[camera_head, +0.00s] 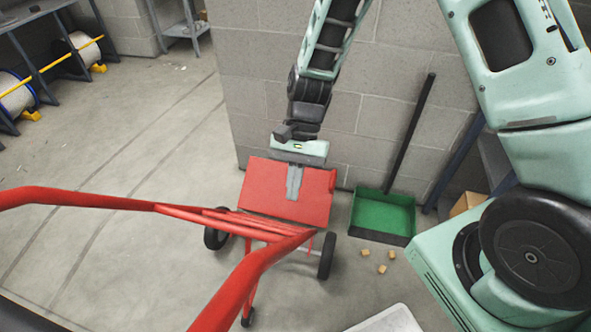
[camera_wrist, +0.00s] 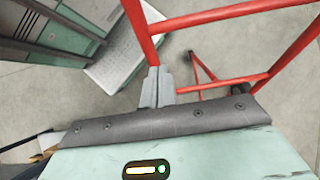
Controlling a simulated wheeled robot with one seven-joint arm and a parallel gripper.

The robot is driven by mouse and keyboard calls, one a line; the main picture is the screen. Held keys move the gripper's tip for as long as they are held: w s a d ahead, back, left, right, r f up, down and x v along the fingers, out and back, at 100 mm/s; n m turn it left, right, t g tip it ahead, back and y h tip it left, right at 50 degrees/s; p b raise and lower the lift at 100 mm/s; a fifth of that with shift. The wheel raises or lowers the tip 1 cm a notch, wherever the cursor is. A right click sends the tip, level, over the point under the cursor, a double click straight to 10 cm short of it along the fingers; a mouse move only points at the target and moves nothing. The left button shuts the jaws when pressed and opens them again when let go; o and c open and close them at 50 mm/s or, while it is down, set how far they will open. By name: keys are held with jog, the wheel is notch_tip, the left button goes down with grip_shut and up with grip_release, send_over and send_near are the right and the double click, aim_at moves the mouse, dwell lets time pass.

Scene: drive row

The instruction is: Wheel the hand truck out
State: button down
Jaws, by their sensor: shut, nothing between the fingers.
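The red hand truck (camera_head: 262,268) stands on the concrete floor in the head view. Its long handles reach toward the lower left and bottom of the picture, and its black wheels (camera_head: 326,256) rest near the wall. A red plate (camera_head: 315,200) shows at its far end. My gripper (camera_head: 294,197) points down over this plate, shut and empty. In the wrist view, my gripper's grey fingertips (camera_wrist: 157,70) are together beside a red tube (camera_wrist: 138,28) of the hand truck. I cannot tell whether they touch it.
A block wall (camera_head: 250,95) stands behind the hand truck. A green dustpan (camera_head: 382,212) with a long black handle leans there on the right, with several small tan blocks (camera_head: 382,269) nearby. Cable spools (camera_head: 17,95) stand at far left. The floor on the left is clear.

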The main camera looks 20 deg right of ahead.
jog(key=s+a+f, duration=0.3)
jog(key=s+f, duration=0.1)
jog(key=shift+s+a+f+b, duration=0.15)
jog(key=shift+s+a+b, duration=0.1)
jog(key=shift+b, duration=0.15)
